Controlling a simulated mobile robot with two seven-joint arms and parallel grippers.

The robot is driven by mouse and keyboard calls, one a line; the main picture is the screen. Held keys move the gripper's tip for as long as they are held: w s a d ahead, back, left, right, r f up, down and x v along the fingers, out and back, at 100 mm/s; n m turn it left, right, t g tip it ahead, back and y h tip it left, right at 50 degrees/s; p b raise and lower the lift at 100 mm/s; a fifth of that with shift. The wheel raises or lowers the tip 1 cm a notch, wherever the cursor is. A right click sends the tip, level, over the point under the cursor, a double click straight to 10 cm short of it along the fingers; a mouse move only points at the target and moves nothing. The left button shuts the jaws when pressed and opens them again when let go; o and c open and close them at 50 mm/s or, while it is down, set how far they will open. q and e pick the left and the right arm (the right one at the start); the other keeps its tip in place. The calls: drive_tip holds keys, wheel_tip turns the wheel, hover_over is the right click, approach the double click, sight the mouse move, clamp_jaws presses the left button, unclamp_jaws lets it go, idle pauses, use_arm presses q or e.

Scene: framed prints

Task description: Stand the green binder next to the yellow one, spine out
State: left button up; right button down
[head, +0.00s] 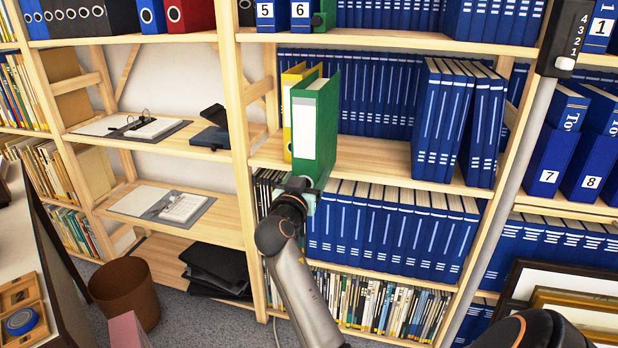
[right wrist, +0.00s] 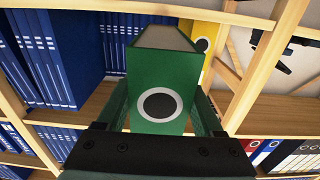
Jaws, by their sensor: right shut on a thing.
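The green binder (head: 322,120) is upright at the left end of the middle shelf, its spine with a white label facing out toward me. It stands immediately right of the yellow binder (head: 288,112) and partly covers it. My right gripper (head: 301,187) is shut on the lower part of the green binder. In the right wrist view, the green spine with its round finger hole (right wrist: 158,104) sits between the two fingers, and the yellow binder (right wrist: 203,38) shows behind. I cannot tell whether the green binder's base touches the shelf. My left gripper is not in view.
Blue volumes (head: 455,120) stand on the right of the same shelf (head: 375,160), with bare board between them and the green binder. A wooden upright (head: 240,130) is close left of the yellow binder. A grey pole (head: 510,190) crosses at the right.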

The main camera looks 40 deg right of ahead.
drive_tip(key=shift+b+x, duration=1)
drive_tip(key=shift+x, duration=2.95)
drive_tip(key=shift+b+x, duration=0.55)
drive_tip(key=shift+x, duration=1)
drive_tip(key=shift+b+x, duration=1.5)
drive_tip(key=shift+x, duration=1.35)
drive_tip(key=shift+b+x, duration=1.05)
drive_tip(key=shift+x, duration=0.45)
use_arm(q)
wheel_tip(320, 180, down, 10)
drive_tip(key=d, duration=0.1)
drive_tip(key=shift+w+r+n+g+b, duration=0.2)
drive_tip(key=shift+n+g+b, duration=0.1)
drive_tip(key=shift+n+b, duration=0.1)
use_arm(e)
drive_tip(key=shift+f, duration=0.5)
drive_tip(key=shift+c, duration=1.4)
unclamp_jaws()
drive_tip(key=shift+s, duration=0.1)
drive_tip(key=shift+o, duration=1.4)
drive_tip(key=shift+f, duration=0.1)
